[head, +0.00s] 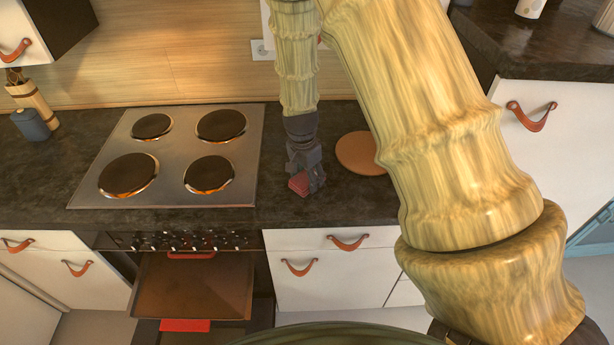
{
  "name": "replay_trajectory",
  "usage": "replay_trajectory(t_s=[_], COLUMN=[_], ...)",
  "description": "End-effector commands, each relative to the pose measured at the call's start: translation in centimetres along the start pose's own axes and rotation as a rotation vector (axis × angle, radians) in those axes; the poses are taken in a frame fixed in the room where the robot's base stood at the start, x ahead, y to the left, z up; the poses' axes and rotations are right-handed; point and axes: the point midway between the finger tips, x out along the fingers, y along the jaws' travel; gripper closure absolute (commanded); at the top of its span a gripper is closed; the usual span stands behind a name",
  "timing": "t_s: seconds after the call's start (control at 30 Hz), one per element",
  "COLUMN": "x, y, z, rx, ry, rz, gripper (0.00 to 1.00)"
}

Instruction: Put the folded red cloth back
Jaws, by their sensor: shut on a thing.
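My gripper (308,180) is at the counter, to the right of the stove. It is shut on a small folded red cloth (298,184), which shows at the fingertips on the left side. The cloth is partly hidden by the fingers. I cannot tell whether it touches the dark countertop (350,205) or hangs just above it.
A stove (180,150) with several burners lies left of my gripper. A round wooden board (362,153) lies close on the right. Below the stove, the oven is open with a tray (195,287) and a red item (185,325). Drawers with leather pulls (348,243) line the front.

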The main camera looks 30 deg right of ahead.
Motion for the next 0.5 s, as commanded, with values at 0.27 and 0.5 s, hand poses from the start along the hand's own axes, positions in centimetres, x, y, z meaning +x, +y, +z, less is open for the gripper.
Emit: replay_trajectory(t_s=[0.27,0.5], x=[1.1,1.4], y=[0.0,0.0], z=[0.1,0.1], rx=[-0.001,0.0], ry=[0.0,0.0], rz=[0.0,0.0], gripper=[0.65,0.65])
